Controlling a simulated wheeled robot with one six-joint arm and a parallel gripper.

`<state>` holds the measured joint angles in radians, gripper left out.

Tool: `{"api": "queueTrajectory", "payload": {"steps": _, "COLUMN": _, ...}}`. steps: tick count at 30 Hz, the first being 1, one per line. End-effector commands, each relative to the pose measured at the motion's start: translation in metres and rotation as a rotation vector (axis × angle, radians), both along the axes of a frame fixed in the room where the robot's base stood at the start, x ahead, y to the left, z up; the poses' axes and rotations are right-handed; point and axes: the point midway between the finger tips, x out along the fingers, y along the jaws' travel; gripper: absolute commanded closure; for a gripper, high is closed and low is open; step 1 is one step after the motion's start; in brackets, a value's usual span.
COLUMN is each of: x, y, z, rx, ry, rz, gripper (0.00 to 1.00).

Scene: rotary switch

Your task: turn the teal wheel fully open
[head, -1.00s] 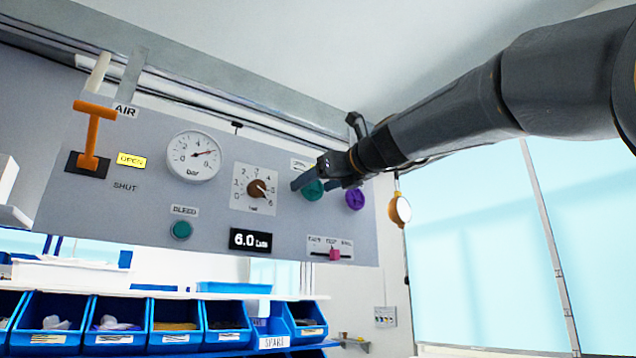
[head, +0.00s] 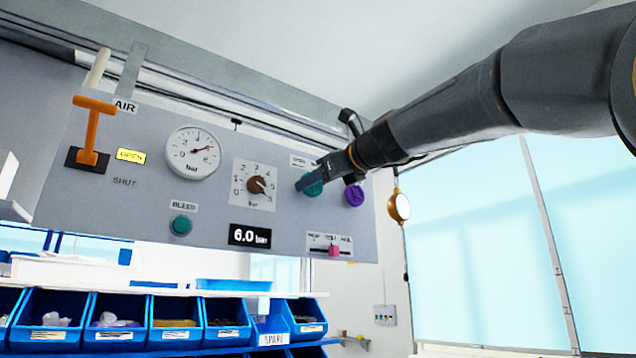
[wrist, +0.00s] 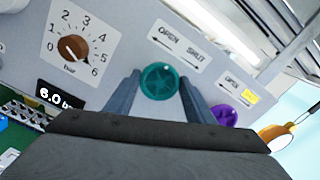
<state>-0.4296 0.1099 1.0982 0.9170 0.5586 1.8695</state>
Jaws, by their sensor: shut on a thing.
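The teal wheel (head: 314,187) is on the grey panel, right of the brown dial. In the wrist view the teal wheel (wrist: 159,82) shows a small pale mark near its upper right rim. An OPEN–SHUT label with an arrow (wrist: 180,46) is above it. My gripper (head: 310,184) is at the wheel, and its fingers cover part of it in the head view. In the wrist view my gripper (wrist: 159,87) has one finger on each side of the wheel, shut on it.
A purple wheel (head: 354,195) is close by on the right, beside my gripper. The brown dial (head: 257,185), a gauge (head: 193,152) and an orange lever (head: 92,128) are further left. A pink slider (head: 334,251) is below. A round yellow-rimmed thing (head: 399,206) hangs at the right.

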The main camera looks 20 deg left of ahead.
Motion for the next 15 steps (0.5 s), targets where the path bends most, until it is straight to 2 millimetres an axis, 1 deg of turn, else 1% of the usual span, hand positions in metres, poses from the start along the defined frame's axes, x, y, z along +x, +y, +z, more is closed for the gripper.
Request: {"api": "queueTrajectory", "payload": {"steps": 15, "x": -0.0014, "y": 0.0018, "z": -0.0018, "rx": -0.315, "ry": -0.373, "rz": 0.001, "gripper": 0.73}}
